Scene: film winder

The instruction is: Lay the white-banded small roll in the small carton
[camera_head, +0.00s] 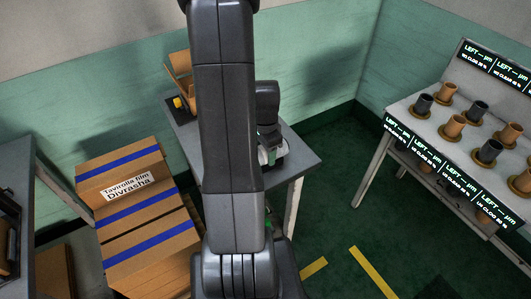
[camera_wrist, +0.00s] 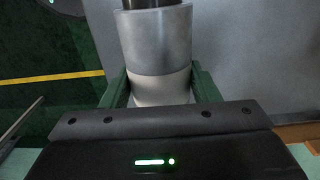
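The small roll (camera_wrist: 155,45) fills the middle of the wrist view. It is silvery grey with a pale, whitish band at its near end and a dark core at the top edge. The green fingers of my gripper (camera_wrist: 158,92) lie against both its sides, shut on it. In the head view my gripper (camera_head: 272,155) is over the right part of the grey table, largely hidden by my arm. An open brown carton (camera_head: 180,65) with a raised flap stands on that table, left of my gripper. My arm hides much of it, including its inside.
The grey table's bare top (camera_head: 300,160) shows right of my arm. Big blue-striped cartons (camera_head: 135,200) stand at the left. A display stand (camera_head: 450,115) with several dark and brown rolls is at the right. Green floor with yellow marks lies between.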

